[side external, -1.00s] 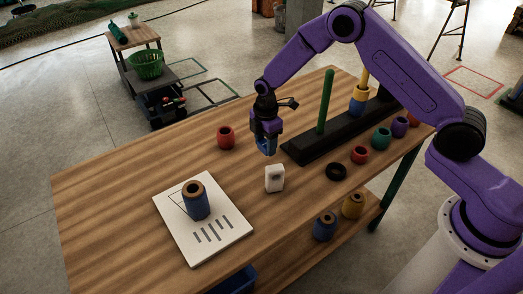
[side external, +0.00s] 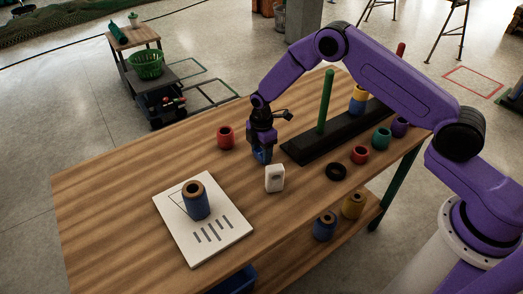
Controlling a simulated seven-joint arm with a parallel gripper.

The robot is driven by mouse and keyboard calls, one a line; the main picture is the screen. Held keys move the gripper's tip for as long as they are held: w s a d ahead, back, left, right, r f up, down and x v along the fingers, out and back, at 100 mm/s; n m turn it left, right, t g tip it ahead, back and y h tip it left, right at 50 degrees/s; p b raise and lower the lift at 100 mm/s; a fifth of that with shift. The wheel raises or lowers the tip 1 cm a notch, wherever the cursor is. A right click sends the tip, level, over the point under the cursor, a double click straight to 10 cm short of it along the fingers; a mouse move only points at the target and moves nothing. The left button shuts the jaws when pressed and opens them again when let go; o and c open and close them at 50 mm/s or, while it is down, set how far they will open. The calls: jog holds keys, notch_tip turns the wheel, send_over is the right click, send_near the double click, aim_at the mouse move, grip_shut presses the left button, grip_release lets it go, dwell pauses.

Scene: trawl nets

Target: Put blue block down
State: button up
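My gripper (side external: 262,148) points down, low over the wooden table, left of the black peg base and just behind the small white device. A small blue block (side external: 262,157) shows at its fingertips, and the fingers appear closed on it. The block is at or very near the tabletop; whether it touches the wood is too small to tell. The fingers hide part of the block.
A white device (side external: 274,179) stands just in front. A black base (side external: 307,151) with a green peg (side external: 326,103) is to the right. A red pot (side external: 225,138) is to the left. A blue spool (side external: 197,203) stands on a white sheet (side external: 215,246). Several coloured pots line the right.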

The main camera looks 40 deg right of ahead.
aim_at(259, 151)
jog(key=o, duration=0.3)
notch_tip(259, 151, up, 17)
jog(key=shift+w+a+r, duration=0.15)
jog(key=shift+w+r, duration=0.05)
jog(key=shift+w, duration=0.2)
dwell(0.3)
